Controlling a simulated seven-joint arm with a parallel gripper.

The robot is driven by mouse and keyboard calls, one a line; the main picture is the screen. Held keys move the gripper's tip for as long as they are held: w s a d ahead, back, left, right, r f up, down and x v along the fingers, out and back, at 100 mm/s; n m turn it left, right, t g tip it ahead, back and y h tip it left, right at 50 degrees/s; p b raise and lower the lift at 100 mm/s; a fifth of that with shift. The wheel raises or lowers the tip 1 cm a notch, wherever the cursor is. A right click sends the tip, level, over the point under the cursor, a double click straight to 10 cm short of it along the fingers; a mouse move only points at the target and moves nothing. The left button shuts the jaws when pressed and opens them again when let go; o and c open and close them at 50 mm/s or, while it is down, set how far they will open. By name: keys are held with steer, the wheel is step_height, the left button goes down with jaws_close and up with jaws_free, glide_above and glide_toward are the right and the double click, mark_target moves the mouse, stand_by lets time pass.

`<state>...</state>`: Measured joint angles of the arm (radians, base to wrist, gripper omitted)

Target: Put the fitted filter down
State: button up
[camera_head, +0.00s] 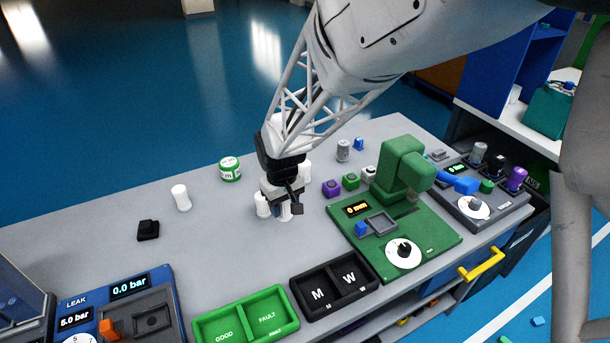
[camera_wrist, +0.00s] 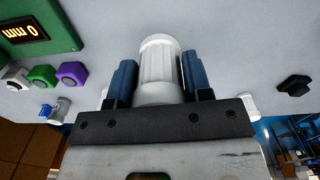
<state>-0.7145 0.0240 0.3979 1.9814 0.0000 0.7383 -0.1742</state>
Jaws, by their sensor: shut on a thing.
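My gripper (camera_head: 284,203) points down over the middle of the grey table. In the wrist view its two blue fingers (camera_wrist: 160,80) are shut on a white ribbed cylindrical filter (camera_wrist: 160,55). The filter's lower part shows under the gripper in the head view (camera_head: 285,213), upright and close to the tabletop. I cannot tell whether it touches the table. Another white cylinder (camera_head: 262,204) stands just left of it, and a white piece (camera_head: 305,171) shows behind the gripper, partly hidden. One more white cylinder (camera_head: 181,198) stands apart at the left.
A green press station (camera_head: 440,236) stands at the right. A black M/W tray (camera_head: 335,285) and green GOOD/FAULT tray (camera_head: 247,316) lie at the front. A black part (camera_head: 148,230) lies left; table between is clear.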

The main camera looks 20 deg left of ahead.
steer(key=shift+a, duration=0.1)
steer(key=w+a+r, duration=0.1)
steer(key=w+a, duration=0.3)
steer(key=a, duration=0.4)
steer(key=w+a+n, duration=0.1)
steer(key=w+a, duration=0.3)
steer(key=a, duration=0.4)
steer(key=shift+w+a+r, duration=0.25)
steer(key=shift+a+r, duration=0.1)
steer(key=shift+a, duration=0.05)
glide_above(229, 162)
steer(key=shift+f, duration=0.75)
steer(key=shift+f, duration=0.15)
steer(key=shift+f, duration=1.6)
steer(key=shift+f, duration=0.15)
steer(key=o, duration=0.9)
